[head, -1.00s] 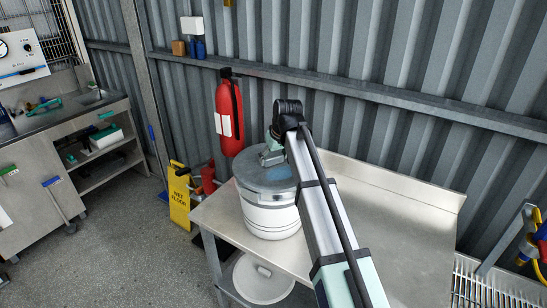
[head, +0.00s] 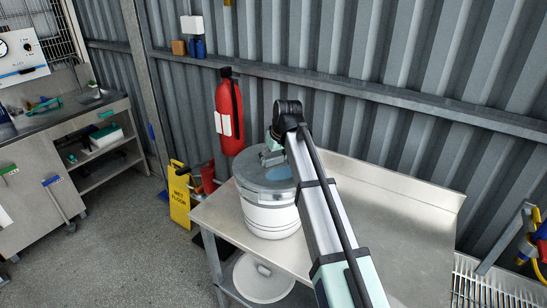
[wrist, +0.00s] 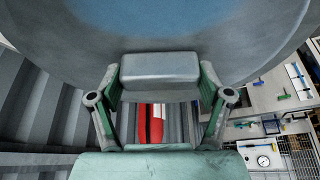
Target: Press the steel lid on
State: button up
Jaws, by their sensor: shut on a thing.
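The steel lid (head: 250,178) lies on top of a white pot with grey bands (head: 271,219), which stands on the steel table. The lid looks about level; whether its rim is fully down all around is too small to tell. My gripper (head: 271,155) is over the lid's far side, partly hidden behind my arm. In the wrist view the lid's grey underside or face (wrist: 70,40) fills the top, with a bluish patch. My gripper's two fingers are shut on the lid's block-like handle (wrist: 160,68).
The steel table (head: 405,235) has free room right of the pot and a raised back edge. Another round lid-like disc (head: 262,280) lies on the lower shelf. A red fire extinguisher (head: 229,115) hangs behind, and a yellow wet-floor sign (head: 180,197) stands left.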

aim_at(274, 156)
jog(key=shift+f, duration=0.15)
dwell(0.5)
jog(key=o, duration=1.2)
jog(key=shift+r+p, duration=1.8)
jog(key=shift+r, duration=1.75)
